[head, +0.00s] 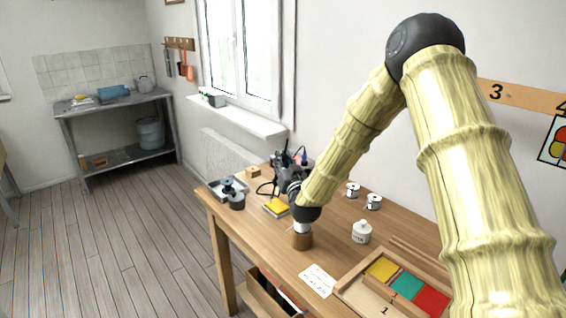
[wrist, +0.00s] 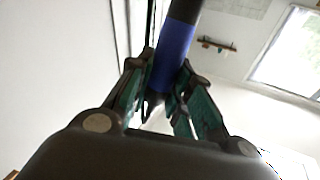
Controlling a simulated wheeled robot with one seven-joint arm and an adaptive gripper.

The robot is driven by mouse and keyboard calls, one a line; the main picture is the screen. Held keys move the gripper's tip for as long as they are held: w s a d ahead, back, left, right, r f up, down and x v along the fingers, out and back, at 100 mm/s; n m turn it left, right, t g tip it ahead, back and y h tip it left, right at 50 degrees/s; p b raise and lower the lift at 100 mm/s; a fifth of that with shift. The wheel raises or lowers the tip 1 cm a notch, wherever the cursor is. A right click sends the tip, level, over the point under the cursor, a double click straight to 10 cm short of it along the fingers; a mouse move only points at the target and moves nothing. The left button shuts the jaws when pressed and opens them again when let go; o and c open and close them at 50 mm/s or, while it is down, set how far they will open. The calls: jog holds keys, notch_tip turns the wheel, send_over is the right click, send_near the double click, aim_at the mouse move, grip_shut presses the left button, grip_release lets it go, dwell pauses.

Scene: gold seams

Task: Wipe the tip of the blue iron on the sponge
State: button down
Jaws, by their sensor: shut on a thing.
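In the wrist view my gripper (wrist: 167,88) is shut on the blue iron (wrist: 174,52), around its blue grip. The dark upper part of the handle rises out of the top of the view. In the head view my gripper (head: 285,172) is over the far part of the workbench, beyond the sponge; its fingers are small and dark there. The yellow sponge (head: 276,207) lies in a low grey holder on the bench, just in front of my gripper and partly beside my wrist. The iron's tip cannot be made out in either view.
A wooden tray (head: 350,284) holds coloured pieces at front right. The wall is behind.

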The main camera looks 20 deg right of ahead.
jog(key=shift+s, duration=0.1)
jog(key=shift+s+d, duration=0.2)
jog(key=shift+s, duration=0.4)
jog(key=shift+s+d+b, duration=0.2)
jog(key=shift+s, duration=0.35)
jog(key=shift+s+d+b, duration=0.15)
jog(key=shift+s+d, duration=0.05)
jog(key=shift+s, duration=0.45)
jog(key=shift+s+d, duration=0.2)
jog(key=shift+s, duration=0.15)
jog(key=shift+w, duration=0.1)
